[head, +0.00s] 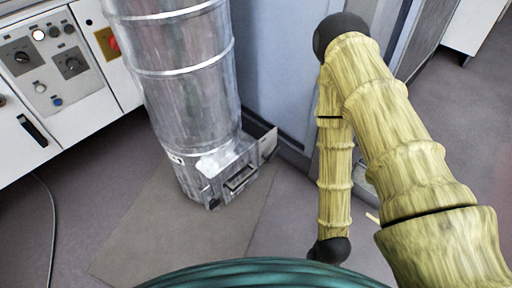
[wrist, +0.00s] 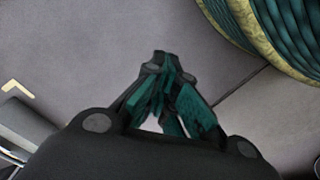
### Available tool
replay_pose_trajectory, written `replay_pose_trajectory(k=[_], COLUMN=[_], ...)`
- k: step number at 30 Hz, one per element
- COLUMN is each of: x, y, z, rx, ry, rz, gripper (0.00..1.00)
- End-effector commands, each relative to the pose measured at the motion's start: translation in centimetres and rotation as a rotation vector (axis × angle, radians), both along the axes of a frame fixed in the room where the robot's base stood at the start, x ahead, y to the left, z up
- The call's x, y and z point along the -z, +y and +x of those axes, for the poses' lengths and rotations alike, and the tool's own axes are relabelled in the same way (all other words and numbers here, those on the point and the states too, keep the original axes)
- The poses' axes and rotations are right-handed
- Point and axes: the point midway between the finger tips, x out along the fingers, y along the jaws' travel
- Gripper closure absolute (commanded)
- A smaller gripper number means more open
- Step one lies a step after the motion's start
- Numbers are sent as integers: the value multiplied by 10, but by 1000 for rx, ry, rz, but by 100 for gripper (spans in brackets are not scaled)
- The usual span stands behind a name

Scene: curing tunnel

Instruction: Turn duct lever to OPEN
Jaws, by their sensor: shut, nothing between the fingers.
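A large silver metal duct (head: 185,85) stands upright left of centre in the head view. A metal box (head: 225,170) with a bar-like handle (head: 240,178) is at its foot, and a flat plate (head: 268,143) sticks out on the box's right side. I cannot tell which of these is the lever, and no OPEN mark is readable. In the wrist view my gripper (wrist: 168,68) is shut and empty, its dark green-padded fingers together above bare grey floor. The duct does not show clearly there. In the head view my arm is folded to the right of the duct; the gripper is not seen.
A white control cabinet (head: 65,85) with knobs and buttons stands left of the duct. A grey-blue panel (head: 272,70) rises behind it. A cable (head: 50,225) lies at left. The floor in front of the duct is clear. A yellow corner mark (wrist: 18,88) shows in the wrist view.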

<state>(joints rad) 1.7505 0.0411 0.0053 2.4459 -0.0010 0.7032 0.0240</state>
Motion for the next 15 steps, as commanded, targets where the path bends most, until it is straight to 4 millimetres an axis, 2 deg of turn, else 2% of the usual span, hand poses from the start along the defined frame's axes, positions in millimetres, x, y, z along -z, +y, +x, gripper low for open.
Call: replay_pose_trajectory(k=[2, 5, 10, 15], x=[7, 20, 45, 58], y=[7, 22, 53, 70], z=[8, 30, 89, 153], rx=[54, 168, 437, 716], ry=[-17, -57, -133, -185], rz=[22, 85, 258, 450], gripper=[100, 100, 100, 100])
